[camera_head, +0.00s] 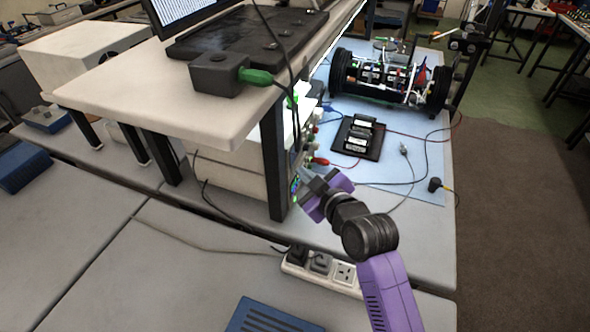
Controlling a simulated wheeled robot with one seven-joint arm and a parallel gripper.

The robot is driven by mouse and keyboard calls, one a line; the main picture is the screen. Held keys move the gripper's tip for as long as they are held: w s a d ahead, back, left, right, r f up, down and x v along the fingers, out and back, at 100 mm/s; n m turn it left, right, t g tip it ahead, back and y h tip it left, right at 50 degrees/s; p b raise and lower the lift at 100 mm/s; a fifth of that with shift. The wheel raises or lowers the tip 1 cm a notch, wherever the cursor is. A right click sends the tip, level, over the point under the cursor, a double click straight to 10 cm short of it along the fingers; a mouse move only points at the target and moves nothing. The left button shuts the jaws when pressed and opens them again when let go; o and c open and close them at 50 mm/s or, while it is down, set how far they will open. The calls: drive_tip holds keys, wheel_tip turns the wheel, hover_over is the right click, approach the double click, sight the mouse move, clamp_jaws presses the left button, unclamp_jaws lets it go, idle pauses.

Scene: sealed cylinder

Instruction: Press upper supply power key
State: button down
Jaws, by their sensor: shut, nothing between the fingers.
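My gripper (304,180) is shut and empty. Its fingertips are close to the front panel of a white power supply unit (238,176) under the raised shelf. I cannot tell whether they touch the panel. The panel faces right and is seen at a steep angle. A small green-lit display (295,187) shows beside the gripper. A red plug (320,161) and other connectors stick out from the panel above the gripper. The upper supply's power key cannot be made out; the shelf leg and my gripper cover part of the panel.
A dark shelf leg (274,165) stands just left of the gripper. A power strip (318,268) lies below on the bench. Cables and a black battery board (356,138) lie on the blue mat (410,170). A wheeled device (392,78) stands behind.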

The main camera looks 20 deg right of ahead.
idle(0.3)
drive_tip(key=shift+s+d, duration=0.5)
drive_tip(key=shift+d, duration=0.1)
drive_tip(key=s+d, duration=0.1)
drive_tip(key=d, duration=0.1)
drive_tip(key=s+d+b, duration=0.1)
drive_tip(key=s+d, duration=0.1)
idle(0.4)
idle(0.8)
